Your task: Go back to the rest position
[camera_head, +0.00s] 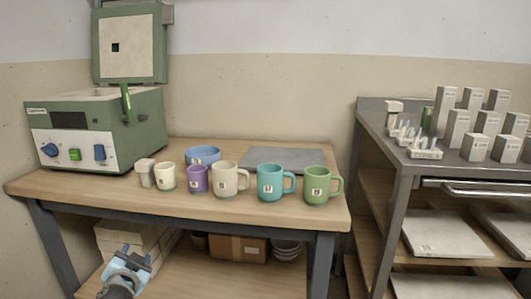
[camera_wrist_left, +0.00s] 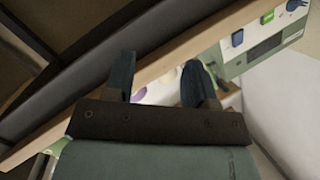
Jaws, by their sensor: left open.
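My left gripper (camera_head: 136,255) is in the lower left of the head view, in front of the wooden table (camera_head: 110,190) and below its top. In the left wrist view its two blue fingers (camera_wrist_left: 160,78) stand apart with nothing between them. The table's edge shows behind the fingers there. My right gripper is in neither view.
A green kiln (camera_head: 95,130) with its lid up stands on the table's left. Mugs stand in a row, including a teal mug (camera_head: 270,183) and a green mug (camera_head: 316,187). A blue bowl (camera_head: 203,153) is behind. A grey rack (camera_head: 375,150) stands right.

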